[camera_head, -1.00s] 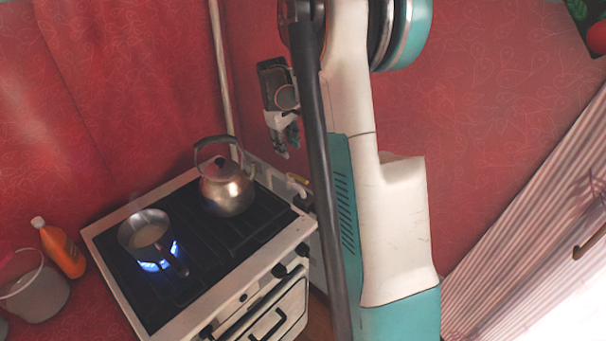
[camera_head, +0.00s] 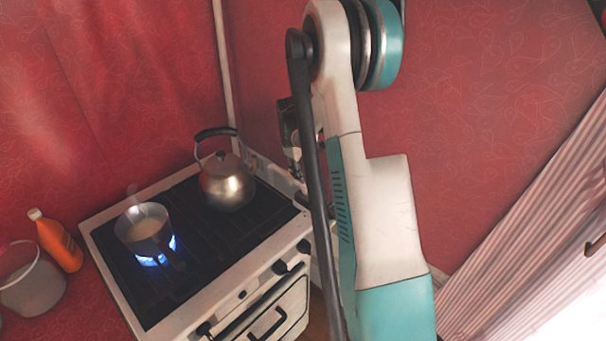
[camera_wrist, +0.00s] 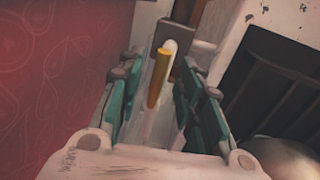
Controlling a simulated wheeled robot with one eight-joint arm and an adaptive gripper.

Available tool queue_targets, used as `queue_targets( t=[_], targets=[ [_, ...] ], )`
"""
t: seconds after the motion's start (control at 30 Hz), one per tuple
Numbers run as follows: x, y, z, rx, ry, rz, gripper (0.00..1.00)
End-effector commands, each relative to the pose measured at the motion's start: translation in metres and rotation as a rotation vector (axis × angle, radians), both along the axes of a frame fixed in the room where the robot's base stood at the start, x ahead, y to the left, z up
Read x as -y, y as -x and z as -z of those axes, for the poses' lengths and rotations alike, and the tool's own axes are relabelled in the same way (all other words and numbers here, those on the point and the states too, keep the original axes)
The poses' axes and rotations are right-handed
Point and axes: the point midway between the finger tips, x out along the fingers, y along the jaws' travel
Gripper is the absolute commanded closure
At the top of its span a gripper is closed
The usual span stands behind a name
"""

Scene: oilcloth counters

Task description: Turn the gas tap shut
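The gas tap's yellow lever (camera_wrist: 158,80) shows in the wrist view, lying along a pale pipe beside the stove. My gripper (camera_wrist: 164,68) is open, with one teal finger on each side of the lever. I see gaps between the lever and both fingers, though depth is hard to judge. In the head view my gripper (camera_head: 294,162) is partly hidden behind my arm, low beside the stove's back right corner. The lever is hidden there.
The stove (camera_head: 290,232) has a pan (camera_head: 146,232) over a lit blue flame and a steel kettle (camera_head: 228,185) near my gripper. The red wall is close. An orange bottle (camera_head: 60,244) and a bucket (camera_head: 35,290) stand at the left.

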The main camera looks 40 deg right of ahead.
Motion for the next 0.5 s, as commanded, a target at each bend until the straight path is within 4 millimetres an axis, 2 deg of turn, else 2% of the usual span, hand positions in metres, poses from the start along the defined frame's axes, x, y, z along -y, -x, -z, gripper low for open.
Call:
queue_targets(
  t=[0.37, 0.43, 0.5],
  targets=[
    [0.0013, -0.0003, 0.0061, 0.0, 0.0, 0.0, 0.67],
    [0.0013, -0.0003, 0.0061, 0.0, 0.0, 0.0, 0.78],
    [0.0013, -0.0003, 0.006, 0.0, 0.0, 0.0, 0.94]
  ],
)
